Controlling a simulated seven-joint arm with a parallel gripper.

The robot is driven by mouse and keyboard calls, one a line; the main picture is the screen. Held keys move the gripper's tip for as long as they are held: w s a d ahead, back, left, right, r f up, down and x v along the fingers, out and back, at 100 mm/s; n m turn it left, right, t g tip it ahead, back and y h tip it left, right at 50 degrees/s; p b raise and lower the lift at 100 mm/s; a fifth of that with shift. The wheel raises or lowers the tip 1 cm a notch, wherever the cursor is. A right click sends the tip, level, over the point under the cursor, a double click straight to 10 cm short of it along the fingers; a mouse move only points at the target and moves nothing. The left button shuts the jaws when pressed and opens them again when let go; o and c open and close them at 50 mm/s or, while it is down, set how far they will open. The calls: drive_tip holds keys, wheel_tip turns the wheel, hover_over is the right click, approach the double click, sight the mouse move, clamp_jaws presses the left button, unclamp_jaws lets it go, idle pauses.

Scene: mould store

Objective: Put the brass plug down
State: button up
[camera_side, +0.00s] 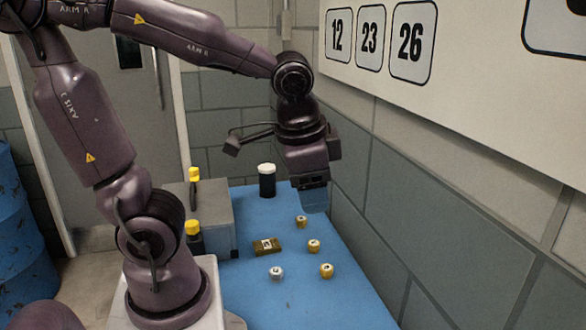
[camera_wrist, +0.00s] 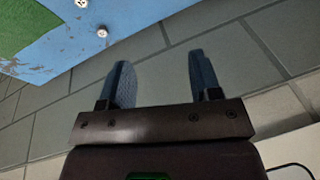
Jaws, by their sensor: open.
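Several small round brass pieces with marked tops stand on the blue table: one at the back (camera_side: 301,221), one in the middle (camera_side: 314,245) and one at the front (camera_side: 326,270). I cannot tell which is the task's brass plug. My gripper (camera_side: 314,200) hangs above the table's back right part, near the wall, apart from these pieces. In the wrist view my gripper (camera_wrist: 162,78) is open, with nothing between its two bluish fingers. Two small pale-looking pieces, one at the top edge (camera_wrist: 81,3) and one below it (camera_wrist: 102,31), show there on the table.
A silver round piece (camera_side: 276,272) and a square brass block (camera_side: 266,246) share the blue table (camera_side: 250,305). A black cylinder with a white top (camera_side: 267,182) stands at the back. A grey box (camera_side: 207,210) is at left. The block wall (camera_side: 440,200) borders the right edge.

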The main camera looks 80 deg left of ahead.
drive_tip(key=s+r+t, duration=0.1)
drive_tip(key=s+d+r+n+t+h, duration=0.1)
drive_tip(key=s+r+n+t, duration=0.1)
drive_tip(key=shift+s+d+r+h, duration=0.15)
drive_tip(key=shift+d+r+h, duration=0.15)
drive_tip(key=shift+r+h, duration=0.1)
